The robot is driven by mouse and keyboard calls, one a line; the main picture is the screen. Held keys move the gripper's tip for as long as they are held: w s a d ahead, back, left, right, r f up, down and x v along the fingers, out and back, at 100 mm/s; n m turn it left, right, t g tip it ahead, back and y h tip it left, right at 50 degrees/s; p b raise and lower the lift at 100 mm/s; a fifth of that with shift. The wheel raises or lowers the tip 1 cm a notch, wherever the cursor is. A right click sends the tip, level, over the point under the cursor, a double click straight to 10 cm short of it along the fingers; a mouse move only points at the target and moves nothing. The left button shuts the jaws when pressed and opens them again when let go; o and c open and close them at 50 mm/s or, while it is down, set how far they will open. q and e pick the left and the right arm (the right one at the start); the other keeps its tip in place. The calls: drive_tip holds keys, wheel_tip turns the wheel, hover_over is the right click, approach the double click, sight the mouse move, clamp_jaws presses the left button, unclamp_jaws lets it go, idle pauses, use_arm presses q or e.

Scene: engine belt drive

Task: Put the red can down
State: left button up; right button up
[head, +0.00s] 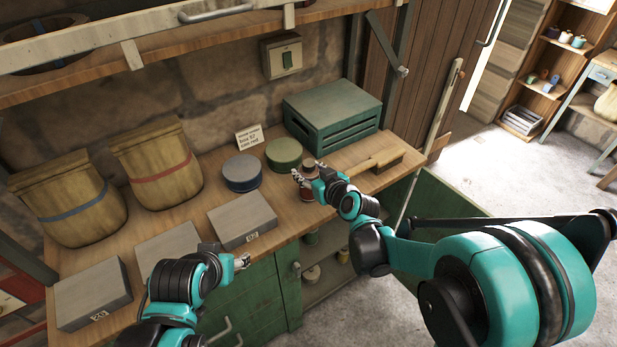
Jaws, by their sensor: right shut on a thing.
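The red can (308,194) is small and reddish-brown. It is at the right part of the wooden workbench (213,184), largely covered by my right gripper (306,178). My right gripper is shut on the can. I cannot tell whether the can's base touches the bench top. My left gripper (242,261) is at the bench's front edge, beside a grey block and well to the left of the can. Its fingers are too small and turned away to show whether they are open.
A blue-grey tin (241,173) and a green tin (284,153) stand left of the can. A green crate (333,115) is behind it, and a wooden brush (374,162) lies to its right. Grey blocks (242,219) and two sacks (158,165) fill the left.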

drive_tip(key=shift+f, duration=0.3)
drive_tip(key=shift+f, duration=0.1)
drive_tip(key=shift+f, duration=0.15)
drive_tip(key=o, duration=1.5)
